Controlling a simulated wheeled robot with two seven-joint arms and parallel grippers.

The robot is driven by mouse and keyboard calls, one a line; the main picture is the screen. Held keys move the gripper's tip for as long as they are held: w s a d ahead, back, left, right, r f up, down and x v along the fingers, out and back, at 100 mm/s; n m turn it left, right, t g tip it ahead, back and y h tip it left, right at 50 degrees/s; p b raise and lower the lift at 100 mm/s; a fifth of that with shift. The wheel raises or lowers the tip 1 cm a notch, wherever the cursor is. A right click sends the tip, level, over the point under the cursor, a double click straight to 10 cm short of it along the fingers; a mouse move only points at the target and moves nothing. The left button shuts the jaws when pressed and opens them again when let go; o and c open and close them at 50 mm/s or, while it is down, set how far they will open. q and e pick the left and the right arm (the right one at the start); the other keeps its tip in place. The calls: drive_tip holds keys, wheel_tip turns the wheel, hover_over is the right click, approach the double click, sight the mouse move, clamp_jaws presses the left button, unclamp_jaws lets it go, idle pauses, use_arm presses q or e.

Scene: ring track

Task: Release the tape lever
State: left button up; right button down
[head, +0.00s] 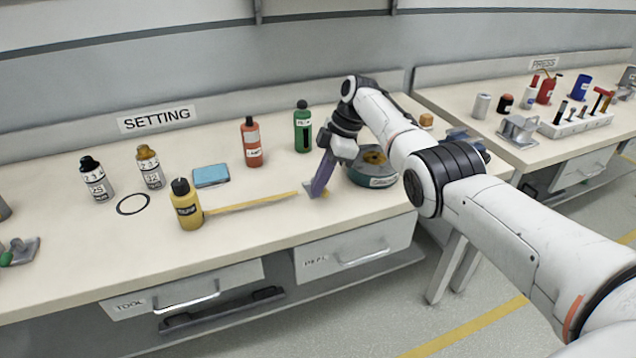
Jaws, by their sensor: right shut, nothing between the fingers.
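A purple lever (321,174) stands tilted on a small grey base with a bit of yellow (314,191) on the setting bench. A yellow tape strip (252,203) runs left from this base to beside a yellow bottle (187,208). My right gripper (337,155) is shut and empty at the upper part of the lever. I cannot tell if its fingers touch the lever. My right arm partly hides a round teal container (366,180) with yellow inside, just right of the lever. My left gripper is not in view.
On the setting bench (255,245) stand a green bottle (303,130), a red bottle (252,145), a blue block (211,175), two more bottles and a dark ring (133,204). The bench front is clear. The press bench (455,98) is at right.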

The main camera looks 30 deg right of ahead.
idle(0.4)
drive_tip(key=a+p, duration=0.1)
drive_tip(key=a+r+p, duration=0.1)
drive_tip(key=a+p, duration=0.2)
drive_tip(key=shift+w+r, duration=0.25)
drive_tip(key=shift+r, duration=0.1)
drive_tip(key=w+b+v, duration=0.1)
drive_tip(key=v, duration=0.8)
drive_tip(key=shift+s+d, duration=0.15)
drive_tip(key=shift+d, duration=0.2)
